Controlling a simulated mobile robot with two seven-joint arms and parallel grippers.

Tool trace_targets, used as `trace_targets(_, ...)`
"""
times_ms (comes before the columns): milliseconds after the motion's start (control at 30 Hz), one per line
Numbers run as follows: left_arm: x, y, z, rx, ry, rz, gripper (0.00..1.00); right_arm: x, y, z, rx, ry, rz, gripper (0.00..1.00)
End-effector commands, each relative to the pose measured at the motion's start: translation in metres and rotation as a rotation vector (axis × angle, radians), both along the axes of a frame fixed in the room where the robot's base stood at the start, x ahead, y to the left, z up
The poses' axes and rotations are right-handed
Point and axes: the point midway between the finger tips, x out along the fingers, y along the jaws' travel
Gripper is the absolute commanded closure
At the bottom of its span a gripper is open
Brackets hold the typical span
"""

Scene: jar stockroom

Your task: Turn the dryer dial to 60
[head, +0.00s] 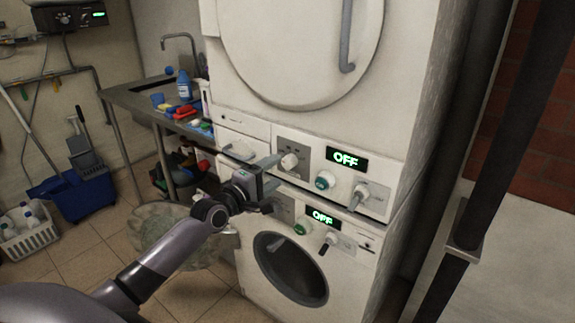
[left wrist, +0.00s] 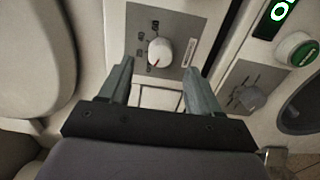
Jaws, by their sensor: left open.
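Two stacked white machines stand ahead, and I cannot read which is the dryer. The upper one has a white dial (head: 290,161) on a grey plate, and its display (head: 346,158) reads OFF. My left gripper (head: 276,182) is open and empty just in front of the control panels. In the left wrist view, the white dial (left wrist: 160,52) shows just beyond and between the open fingertips (left wrist: 158,68), apart from them. My right gripper is not in view.
A green button (head: 325,180) and a lever knob (head: 360,197) sit right of the upper dial. The lower machine has its own display (head: 322,217) reading OFF and a round dark door (head: 290,268). A metal sink table (head: 135,97) stands at left; floor left is partly clear.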

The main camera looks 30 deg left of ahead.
Motion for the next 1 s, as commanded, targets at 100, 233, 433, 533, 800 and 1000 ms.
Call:
trace_targets(100, 0.016, -0.001, 0.000, 0.002, -0.001, 0.000, 0.37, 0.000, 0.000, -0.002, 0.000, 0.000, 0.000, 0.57)
trace_targets(233, 0.031, -0.002, 0.000, 0.004, -0.001, 0.001, 0.37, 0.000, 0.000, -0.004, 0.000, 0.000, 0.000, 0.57)
trace_targets(433, 0.047, -0.004, -0.001, 0.004, 0.001, 0.000, 0.37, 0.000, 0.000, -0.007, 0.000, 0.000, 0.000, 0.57)
trace_targets(533, 0.051, -0.004, 0.000, 0.004, 0.001, 0.000, 0.37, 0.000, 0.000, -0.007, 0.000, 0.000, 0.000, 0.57)
trace_targets(800, 0.053, -0.004, 0.000, 0.004, 0.001, 0.000, 0.37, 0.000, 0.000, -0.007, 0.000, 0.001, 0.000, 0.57)
trace_targets(1000, 0.053, -0.004, 0.000, 0.004, 0.001, 0.000, 0.79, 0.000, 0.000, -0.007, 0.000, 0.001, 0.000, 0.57)
